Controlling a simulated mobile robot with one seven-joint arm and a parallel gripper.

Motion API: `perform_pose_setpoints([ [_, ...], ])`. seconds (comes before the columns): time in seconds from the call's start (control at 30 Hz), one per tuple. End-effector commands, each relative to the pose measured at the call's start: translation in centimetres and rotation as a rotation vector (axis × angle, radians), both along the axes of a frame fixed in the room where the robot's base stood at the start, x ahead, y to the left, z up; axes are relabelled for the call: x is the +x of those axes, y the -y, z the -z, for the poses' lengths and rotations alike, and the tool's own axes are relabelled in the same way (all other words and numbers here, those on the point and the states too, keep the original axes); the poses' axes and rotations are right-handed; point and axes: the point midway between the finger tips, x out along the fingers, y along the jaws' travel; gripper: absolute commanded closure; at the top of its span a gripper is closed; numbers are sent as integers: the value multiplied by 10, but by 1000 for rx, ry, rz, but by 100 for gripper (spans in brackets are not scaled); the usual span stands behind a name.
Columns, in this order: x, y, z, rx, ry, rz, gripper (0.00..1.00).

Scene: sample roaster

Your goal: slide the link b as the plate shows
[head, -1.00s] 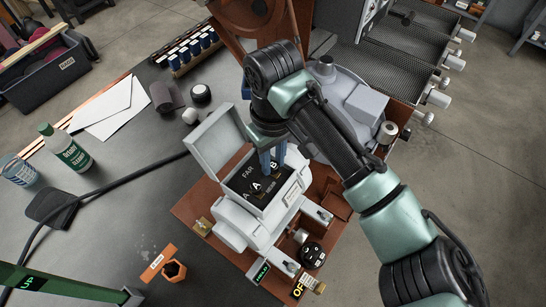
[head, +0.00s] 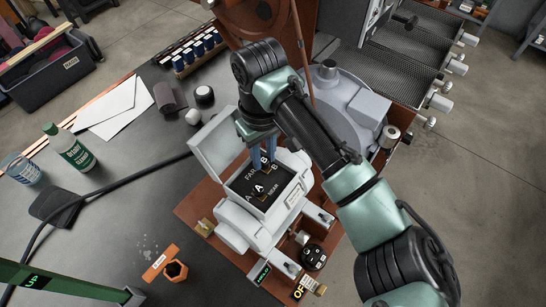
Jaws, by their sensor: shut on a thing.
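An open grey-white box (head: 232,211) stands on the brown base, with its lid (head: 216,141) raised at the back. Inside is a dark plate marked FAR, NEAR, A and B. Link A (head: 258,188) is a black piece with a white letter, near the middle of the plate. Link b (head: 265,160), black with a white B, sits at the FAR side. My gripper (head: 264,155) reaches down into the box from above, its blue fingers shut on link b. The fingers hide part of link b and of the plate behind it.
A black socket (head: 313,256) and an OFF label (head: 300,287) are at the box's front right. A grey machine housing (head: 345,95) stands close behind my arm. A green bottle (head: 70,147), a can (head: 20,169) and an orange hex cup (head: 175,270) are on the bench at left.

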Motion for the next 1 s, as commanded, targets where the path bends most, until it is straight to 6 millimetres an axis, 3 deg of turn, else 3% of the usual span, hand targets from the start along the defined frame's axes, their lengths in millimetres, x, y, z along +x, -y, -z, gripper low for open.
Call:
perform_pose_setpoints([
  [0.33,4,-5,-1,2,7,0,100],
  [0.37,4,-5,-1,3,8,-1,71],
  [0.53,4,-4,-1,2,5,-1,42],
  [0.83,3,-4,-1,0,1,0,42],
  [1.0,4,-4,-16,1,3,-1,42],
])
